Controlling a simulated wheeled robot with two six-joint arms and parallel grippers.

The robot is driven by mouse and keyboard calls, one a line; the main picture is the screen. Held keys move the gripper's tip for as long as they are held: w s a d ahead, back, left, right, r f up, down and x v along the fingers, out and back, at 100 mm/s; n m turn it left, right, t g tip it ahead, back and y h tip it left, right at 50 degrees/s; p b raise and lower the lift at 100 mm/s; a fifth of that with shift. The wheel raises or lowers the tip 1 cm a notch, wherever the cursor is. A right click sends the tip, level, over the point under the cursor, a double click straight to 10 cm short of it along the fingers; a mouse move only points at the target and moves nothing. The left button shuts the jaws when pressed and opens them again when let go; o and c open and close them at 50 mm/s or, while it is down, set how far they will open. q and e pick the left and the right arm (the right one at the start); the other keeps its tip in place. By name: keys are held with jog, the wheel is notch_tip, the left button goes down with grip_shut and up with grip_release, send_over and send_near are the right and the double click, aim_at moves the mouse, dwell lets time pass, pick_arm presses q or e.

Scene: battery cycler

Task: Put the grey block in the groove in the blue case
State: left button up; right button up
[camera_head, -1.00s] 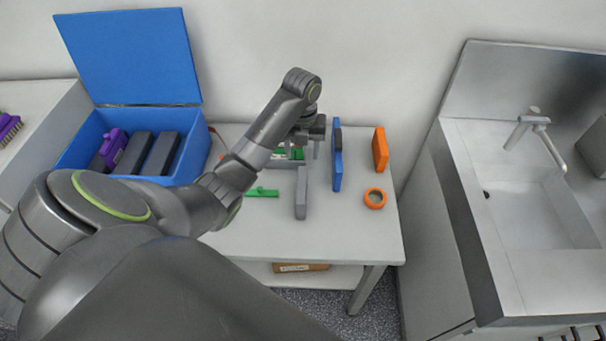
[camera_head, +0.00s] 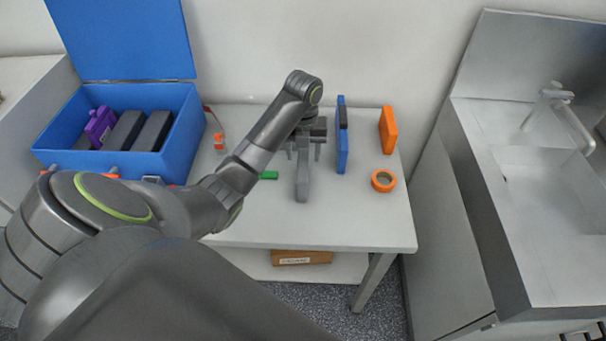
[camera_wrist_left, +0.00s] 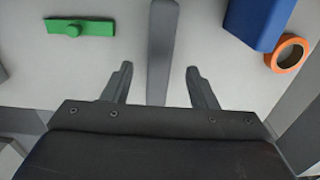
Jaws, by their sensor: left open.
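The grey block (camera_head: 302,185) is a long narrow bar standing on the white table. My left gripper (camera_head: 303,153) is above its far part, with fingers apart. In the left wrist view the grey block (camera_wrist_left: 161,45) runs between the two open fingers of the left gripper (camera_wrist_left: 159,69), touching neither as far as I can see. The blue case (camera_head: 180,144) stands open at the left, lid raised at the back. It holds a purple object (camera_head: 100,124) and dark grey blocks (camera_head: 152,131). The groove is hard to make out. My right gripper is out of view.
Right of the grey block stand a blue block (camera_head: 341,150) and an orange block (camera_head: 388,130), with an orange ring (camera_head: 383,180) near them. A green piece (camera_wrist_left: 80,28) lies left of the block. The table front is clear; a sink (camera_head: 540,190) is far right.

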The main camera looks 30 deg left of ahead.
aim_at(303, 163)
pick_arm(q)
jog(key=shift+f+b, duration=0.6)
jog(key=shift+f, duration=0.15)
jog(key=shift+s+f, duration=0.15)
jog(key=shift+f, duration=1.7)
jog(key=shift+c, duration=0.2)
jog(key=c, duration=1.1)
